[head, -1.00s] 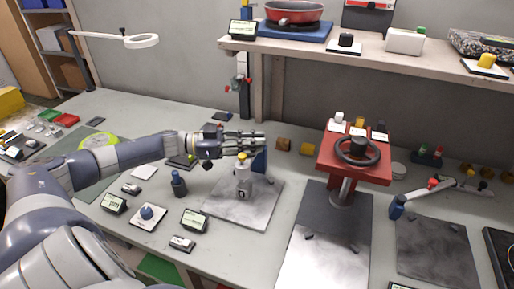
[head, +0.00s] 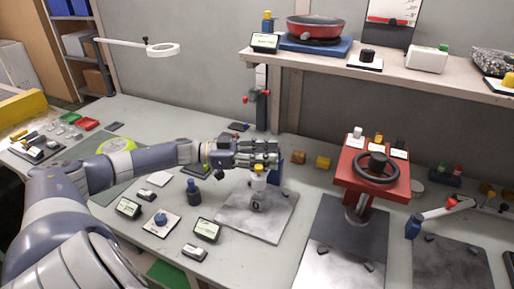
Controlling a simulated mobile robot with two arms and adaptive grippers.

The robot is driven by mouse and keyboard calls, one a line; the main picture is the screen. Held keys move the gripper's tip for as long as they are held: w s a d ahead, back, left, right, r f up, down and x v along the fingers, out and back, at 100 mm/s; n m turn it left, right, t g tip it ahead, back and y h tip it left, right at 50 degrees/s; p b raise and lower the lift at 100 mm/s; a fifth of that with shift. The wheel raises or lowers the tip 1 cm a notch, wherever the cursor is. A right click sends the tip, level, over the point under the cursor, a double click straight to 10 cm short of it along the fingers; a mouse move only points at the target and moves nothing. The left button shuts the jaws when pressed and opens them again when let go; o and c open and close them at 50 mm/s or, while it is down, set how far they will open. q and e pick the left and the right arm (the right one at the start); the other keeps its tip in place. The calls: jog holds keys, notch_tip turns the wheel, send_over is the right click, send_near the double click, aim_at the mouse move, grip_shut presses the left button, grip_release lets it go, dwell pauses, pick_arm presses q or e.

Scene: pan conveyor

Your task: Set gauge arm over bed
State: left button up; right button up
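A grey square bed plate (head: 232,224) lies on the bench in the middle of the view. A blue post (head: 275,171) stands at its back. A pale upright piece with a yellow top (head: 258,178) and a dark mark stands over the plate, just below my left gripper (head: 272,154). I take it for part of the gauge arm; its link to the post is hidden behind the gripper. My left gripper lies level over the piece, its fingers pointing right toward the post. The gap between its fingers is too small to judge. My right gripper does not show.
A red press with a black handwheel (head: 376,167) stands to the right. Farther right, a jointed arm on a blue base (head: 413,227) stands beside another dark plate (head: 450,265). A blue-black knob (head: 194,192) and small displays (head: 207,229) stand left of the bed.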

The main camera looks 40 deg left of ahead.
pick_arm(q)
jog(key=v, duration=1.2)
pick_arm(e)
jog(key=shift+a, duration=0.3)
